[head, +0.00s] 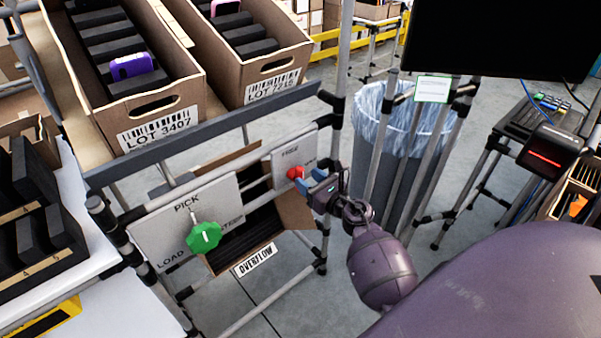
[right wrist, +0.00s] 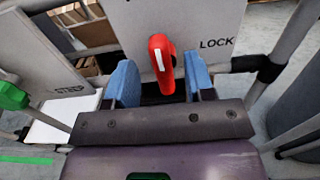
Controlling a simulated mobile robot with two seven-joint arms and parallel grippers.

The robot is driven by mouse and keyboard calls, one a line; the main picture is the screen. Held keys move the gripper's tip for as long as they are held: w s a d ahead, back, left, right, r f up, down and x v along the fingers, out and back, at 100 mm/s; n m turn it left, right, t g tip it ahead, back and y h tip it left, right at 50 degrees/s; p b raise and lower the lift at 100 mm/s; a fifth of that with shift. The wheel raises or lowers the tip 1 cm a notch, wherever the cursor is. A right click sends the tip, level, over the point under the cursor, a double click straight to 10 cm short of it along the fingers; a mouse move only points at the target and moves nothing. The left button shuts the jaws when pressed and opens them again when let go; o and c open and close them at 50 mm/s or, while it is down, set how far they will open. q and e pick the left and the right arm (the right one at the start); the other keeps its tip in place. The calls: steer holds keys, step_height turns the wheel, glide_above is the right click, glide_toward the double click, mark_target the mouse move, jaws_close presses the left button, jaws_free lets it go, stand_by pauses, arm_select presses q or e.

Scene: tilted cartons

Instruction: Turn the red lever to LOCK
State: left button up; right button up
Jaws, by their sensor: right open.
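The red lever (head: 296,173) sits on a small grey panel (head: 281,159) marked FREE at its top, mounted on the pipe frame. In the right wrist view the lever (right wrist: 162,64) carries a white stripe, and the word LOCK is to its right on the panel (right wrist: 205,20). The stripe is not aimed at LOCK. My right gripper (head: 318,181) is open just in front of the lever. In the wrist view its blue fingers (right wrist: 160,82) stand on both sides of the lever, with gaps visible. My left gripper is not in view.
A green knob (head: 204,237) on a PICK/LOAD panel (head: 160,235) is left of the lever. Tilted cartons (head: 165,105) stand above, and an OVERFLOW carton (head: 222,263) lies below. A lined bin (head: 382,140) stands behind frame posts, near my right arm.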

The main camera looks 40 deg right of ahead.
mark_target(303, 175)
steer(key=shift+w+a, duration=0.2)
steer(key=shift+w, duration=1.75)
steer(key=c, duration=0.8)
